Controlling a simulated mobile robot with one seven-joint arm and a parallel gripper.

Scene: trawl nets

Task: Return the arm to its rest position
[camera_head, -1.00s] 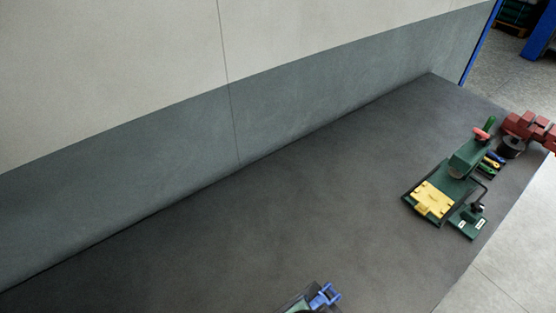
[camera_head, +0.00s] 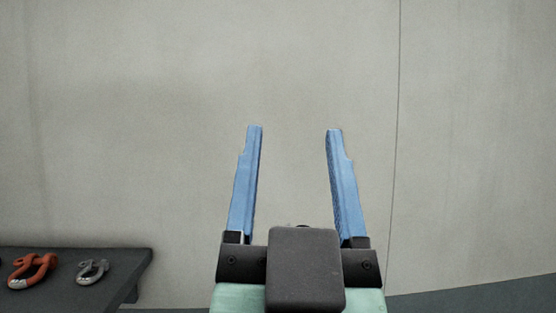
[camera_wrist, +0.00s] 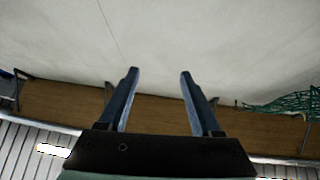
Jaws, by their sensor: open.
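My gripper (camera_head: 292,130) is open and empty in the head view, with its two blue fingers pointing up in front of a pale wall. Nothing lies between the fingers. In the wrist view my gripper (camera_wrist: 158,72) also shows open, its fingers wide apart against the wall and a brown surface. The rest of my arm is mostly out of view.
The wrist view shows a long brown surface (camera_wrist: 60,103) and green netting (camera_wrist: 285,103) at right. Space around the fingers is clear.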

